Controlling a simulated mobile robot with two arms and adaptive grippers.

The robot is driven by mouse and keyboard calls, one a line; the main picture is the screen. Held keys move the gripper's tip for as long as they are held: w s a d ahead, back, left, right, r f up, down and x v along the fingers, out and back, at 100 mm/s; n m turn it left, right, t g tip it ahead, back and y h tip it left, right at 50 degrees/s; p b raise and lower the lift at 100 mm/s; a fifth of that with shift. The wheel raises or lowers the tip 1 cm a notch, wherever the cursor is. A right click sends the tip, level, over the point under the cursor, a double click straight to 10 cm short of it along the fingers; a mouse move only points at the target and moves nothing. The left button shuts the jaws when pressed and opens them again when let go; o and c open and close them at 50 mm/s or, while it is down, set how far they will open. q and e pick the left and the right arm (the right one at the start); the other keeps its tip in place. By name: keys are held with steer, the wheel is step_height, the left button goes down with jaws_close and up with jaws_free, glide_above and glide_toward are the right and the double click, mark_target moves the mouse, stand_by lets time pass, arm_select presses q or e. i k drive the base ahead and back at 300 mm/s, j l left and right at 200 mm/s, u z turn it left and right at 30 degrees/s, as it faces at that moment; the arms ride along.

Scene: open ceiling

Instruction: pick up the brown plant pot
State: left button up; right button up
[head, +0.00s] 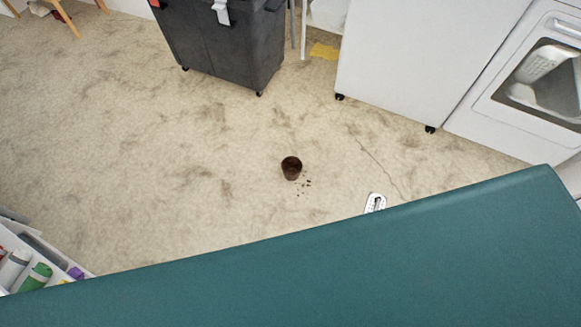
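The brown plant pot (291,169) is small and round. It stands on the beige, stained floor near the middle of the head view, and its dark opening faces up. A few brown crumbs (304,187) lie on the floor just to its right and below it. Neither of my grippers shows in the head view, so I cannot see where they are relative to the pot.
A large teal surface (330,265) fills the foreground. A small white item (375,203) lies at its far edge. A dark wheeled bin (225,45), a white wheeled cabinet (415,50) and a white appliance (525,85) stand behind. Floor around the pot is mostly clear.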

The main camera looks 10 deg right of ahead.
mark_target(292, 166)
steer(key=i+z, duration=0.15)
steer(key=z, duration=0.25)
steer(key=i+j+z, duration=0.1)
steer(key=z, duration=0.3)
steer(key=i+j+z, duration=0.1)
steer(key=j+z, duration=0.25)
steer(key=i+z, duration=0.1)
steer(key=z, duration=0.3)
